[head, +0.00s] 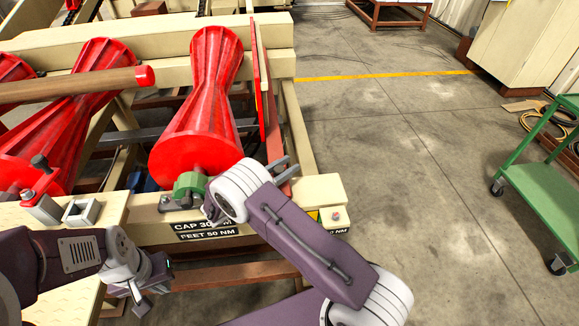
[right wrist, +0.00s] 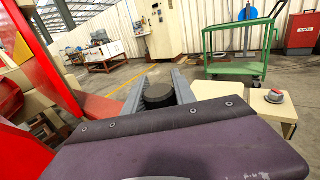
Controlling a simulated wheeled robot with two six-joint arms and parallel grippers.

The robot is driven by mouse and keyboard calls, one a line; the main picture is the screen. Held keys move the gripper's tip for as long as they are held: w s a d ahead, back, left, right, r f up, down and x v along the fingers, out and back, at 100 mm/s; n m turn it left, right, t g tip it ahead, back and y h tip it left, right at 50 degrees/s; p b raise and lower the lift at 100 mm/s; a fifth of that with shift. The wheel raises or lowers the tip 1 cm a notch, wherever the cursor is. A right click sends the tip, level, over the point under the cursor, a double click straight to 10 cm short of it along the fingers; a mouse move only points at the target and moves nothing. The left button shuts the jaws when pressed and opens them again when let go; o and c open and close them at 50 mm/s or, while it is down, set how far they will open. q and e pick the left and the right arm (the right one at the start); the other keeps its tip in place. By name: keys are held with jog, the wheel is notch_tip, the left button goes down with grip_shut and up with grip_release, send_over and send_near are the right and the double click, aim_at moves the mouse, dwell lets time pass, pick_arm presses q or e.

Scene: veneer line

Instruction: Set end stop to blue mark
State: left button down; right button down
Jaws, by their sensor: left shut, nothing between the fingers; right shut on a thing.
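The end stop appears to be the tall red plate (head: 262,85) at the right end of the red rollers; red panels also show at the left of the right wrist view (right wrist: 48,55). My right gripper (head: 282,170) is beside the plate's near lower end. In the right wrist view its grey fingers (right wrist: 157,92) are shut on a dark round knob (right wrist: 158,91). My arm hides that knob in the head view. My left gripper (head: 142,290) is shut and empty, low in front of the cream frame. I cannot make out a blue mark.
Red waisted rollers (head: 200,110) and a red-tipped log (head: 70,88) lie left of the plate. The cream frame (head: 325,192) carries a red button (head: 336,215). A green cart (head: 545,190) stands at the right. The concrete floor between is clear.

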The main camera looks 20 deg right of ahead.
jog(key=shift+a, duration=0.1)
jog(key=c, duration=1.2)
grip_release()
jog(key=shift+w, duration=0.1)
jog(key=shift+o, duration=0.9)
jog(key=shift+a, duration=0.25)
jog(key=shift+d, duration=0.1)
jog(key=shift+r, duration=0.25)
jog(key=r, duration=0.4)
jog(key=shift+s+d+r, duration=0.2)
jog(key=shift+s+r, duration=0.05)
jog(key=shift+s, duration=0.15)
jog(key=s+d+r+p, duration=0.1)
jog(key=s+d+r, duration=0.5)
jog(key=s, duration=0.2)
jog(key=shift+s+d, duration=0.25)
jog(key=shift+s, duration=0.05)
